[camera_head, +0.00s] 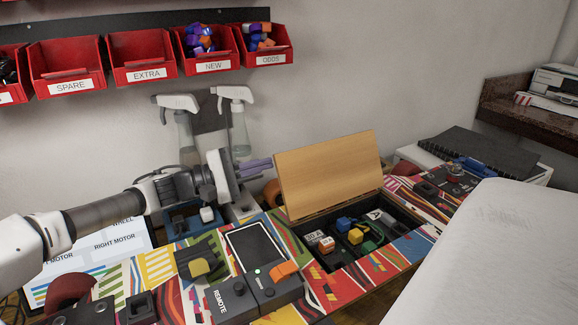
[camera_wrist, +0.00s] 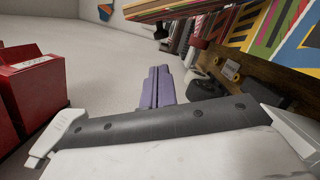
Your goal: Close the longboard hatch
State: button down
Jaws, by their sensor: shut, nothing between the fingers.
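The wooden hatch (camera_head: 330,172) of the longboard (camera_head: 345,285) stands open, raised and tilted back over its compartment. The open compartment (camera_head: 318,258) holds several coloured blocks and parts, some with labels. My gripper (camera_head: 268,163) is to the left of the hatch, its purple fingers pointing right toward the hatch's left edge. The fingers are together and empty. They also show in the middle of the wrist view (camera_wrist: 157,88). The longboard's patterned surface (camera_wrist: 285,30) is at the upper right of the wrist view. Whether the fingertips touch the hatch is unclear; they look slightly apart.
Red bins (camera_head: 143,56) hang on the wall above. Two spray bottles (camera_head: 239,120) stand behind my gripper. A remote (camera_head: 235,300) and a tablet (camera_head: 256,246) lie on the board's left part. A white rounded surface (camera_head: 490,255) fills the right front.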

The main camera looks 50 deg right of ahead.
aim_at(303, 158)
jog(key=x, duration=0.3)
jog(key=p+x, duration=0.1)
jog(key=x, duration=0.2)
jog(key=f+x, duration=0.1)
jog(key=x, duration=0.3)
jog(key=shift+s+p, duration=0.1)
jog(key=shift+p, duration=0.2)
